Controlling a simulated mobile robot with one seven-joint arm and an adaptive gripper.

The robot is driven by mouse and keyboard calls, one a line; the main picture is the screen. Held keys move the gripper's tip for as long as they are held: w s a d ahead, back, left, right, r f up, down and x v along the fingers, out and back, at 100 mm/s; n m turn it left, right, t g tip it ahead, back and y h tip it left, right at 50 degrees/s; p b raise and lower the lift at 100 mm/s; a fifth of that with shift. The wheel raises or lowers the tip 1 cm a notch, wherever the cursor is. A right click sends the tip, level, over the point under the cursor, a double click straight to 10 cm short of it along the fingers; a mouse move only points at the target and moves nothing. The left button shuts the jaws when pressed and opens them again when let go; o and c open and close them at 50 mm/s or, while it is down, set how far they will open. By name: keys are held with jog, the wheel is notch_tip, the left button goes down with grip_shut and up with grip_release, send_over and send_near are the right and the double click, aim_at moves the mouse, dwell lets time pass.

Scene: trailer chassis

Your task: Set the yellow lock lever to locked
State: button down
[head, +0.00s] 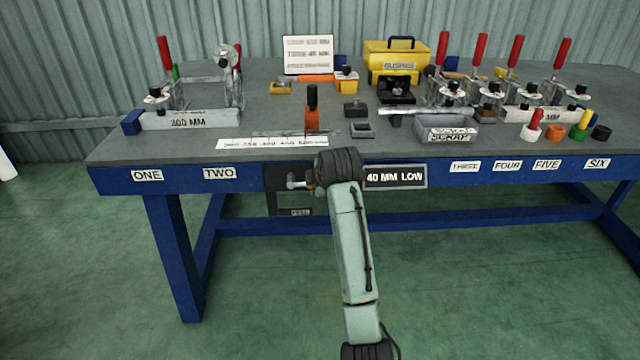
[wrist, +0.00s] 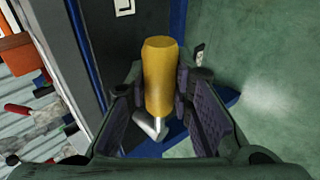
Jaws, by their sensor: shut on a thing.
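The yellow lock lever's grip (wrist: 158,72) stands between the two fingers of my gripper (wrist: 161,98) in the wrist view. The fingers are closed on its sides. Its grey metal arm (wrist: 149,126) shows below the grip, bent to the left. In the head view the dark end of my arm (head: 338,165) is at the bench's front edge, left of the "40 MM LOW" sign (head: 395,177). The yellow grip is largely hidden there, and the lever's angle cannot be told.
The bench (head: 260,122) has a blue front rail and legs. Its top carries toggle clamps with red handles, a grey scrap tray (head: 440,132), a yellow box (head: 395,58) and a white ruler strip (head: 270,143). The green floor in front is clear.

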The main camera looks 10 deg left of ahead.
jog(key=shift+r, duration=0.1)
jog(key=c, duration=1.4)
grip_release()
jog(key=v, duration=0.8)
